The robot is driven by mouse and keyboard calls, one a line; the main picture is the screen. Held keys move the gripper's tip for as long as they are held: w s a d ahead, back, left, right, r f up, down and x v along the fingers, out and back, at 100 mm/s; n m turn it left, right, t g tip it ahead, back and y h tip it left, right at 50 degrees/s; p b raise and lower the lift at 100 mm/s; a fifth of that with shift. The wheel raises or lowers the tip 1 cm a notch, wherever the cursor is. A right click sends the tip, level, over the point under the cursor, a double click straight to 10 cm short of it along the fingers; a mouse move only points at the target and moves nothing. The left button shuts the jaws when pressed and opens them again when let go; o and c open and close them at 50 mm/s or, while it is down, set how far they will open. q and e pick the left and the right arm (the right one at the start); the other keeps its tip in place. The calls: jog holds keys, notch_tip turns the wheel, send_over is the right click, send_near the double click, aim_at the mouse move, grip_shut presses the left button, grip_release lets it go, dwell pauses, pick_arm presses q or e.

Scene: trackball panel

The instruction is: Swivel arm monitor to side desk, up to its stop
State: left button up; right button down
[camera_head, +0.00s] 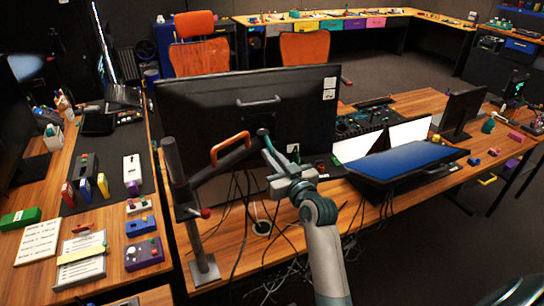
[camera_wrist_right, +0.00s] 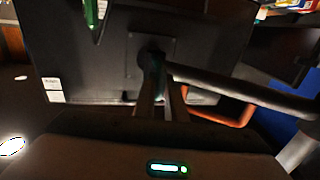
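A large black monitor (camera_head: 300,105) has its back to me over the main desk (camera_head: 215,235). My right gripper (camera_head: 264,136) reaches up to where the arm meets the monitor's back. In the right wrist view its fingers (camera_wrist_right: 162,98) point at the mount, with the swivel arm (camera_wrist_right: 235,90) running right and the orange handle (camera_wrist_right: 228,113) below it. Whether they clamp anything is unclear. My left gripper is out of view.
The side desk (camera_head: 42,280) on the left carries a dark mat, small coloured boxes and papers. A blue-topped panel (camera_head: 405,162) and a smaller monitor (camera_head: 462,110) stand to the right.

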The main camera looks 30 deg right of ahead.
jog(key=shift+d, duration=0.1)
jog(key=d+y+b, duration=0.1)
jog(key=d+n+y+b, duration=0.2)
jog(key=d, duration=0.1)
jog(key=shift+w+r+y, duration=0.1)
jog(key=shift+r+y, duration=0.15)
jog(key=shift+y, duration=0.15)
dwell(0.7)
jog(key=shift+n, duration=0.3)
jog(key=c, duration=1.9)
grip_release()
jog(key=shift+o, duration=0.4)
jog(key=shift+f, duration=0.15)
jog(key=shift+a+f+b, duration=0.1)
jog(key=shift+b, duration=0.2)
